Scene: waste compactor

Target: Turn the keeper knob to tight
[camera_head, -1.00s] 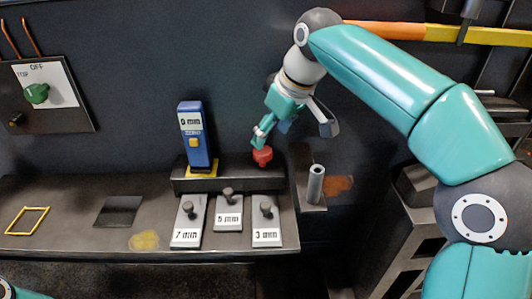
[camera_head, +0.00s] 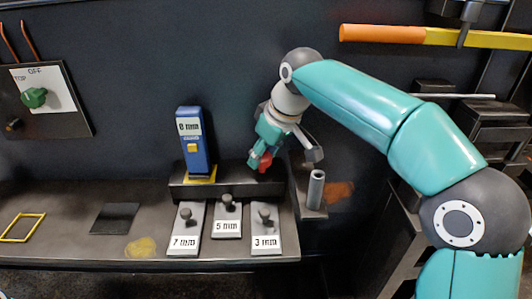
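The red knob (camera_head: 265,161) sits at the right end of the dark raised block behind the plates. I take it to be the keeper knob; no label shows on it. My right gripper (camera_head: 262,163) is down at the red knob, with a teal finger in front of its left side and partly covering it. The far finger is mostly hidden, so I cannot tell whether the fingers are closed on the knob. My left gripper is not in view.
A blue gauge reading 0 mm (camera_head: 193,140) stands left of the knob. Plates marked 7 mm (camera_head: 184,241), 5 mm (camera_head: 228,227) and 3 mm (camera_head: 266,242) lie in front. A grey upright tube (camera_head: 315,188) stands close right. A green switch (camera_head: 36,98) is far left.

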